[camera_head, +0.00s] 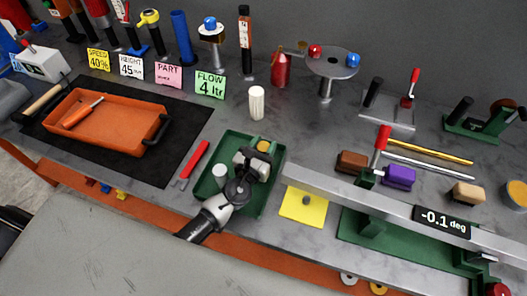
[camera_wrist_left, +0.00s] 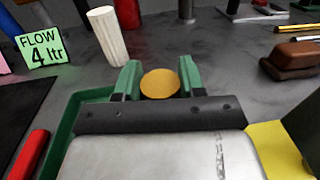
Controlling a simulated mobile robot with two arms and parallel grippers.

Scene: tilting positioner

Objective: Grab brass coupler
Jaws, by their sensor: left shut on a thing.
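The brass coupler (camera_head: 264,146) shows as a round gold-coloured top at the far end of the green tray (camera_head: 208,178). In the left wrist view the brass coupler (camera_wrist_left: 160,83) sits between the two green-padded fingers. My left gripper (camera_head: 257,152) reaches over the tray and is shut on the coupler. The lower part of the coupler is hidden by the gripper, so I cannot tell whether it touches the tray floor. My right gripper is not in view.
A white cylinder (camera_head: 219,173) stands in the tray near my left wrist. A white ribbed cylinder (camera_head: 256,103) stands behind the tray. A red-handled tool (camera_head: 195,161) lies left of it. A grey beam (camera_head: 375,200) and a yellow note (camera_head: 303,205) are at its right.

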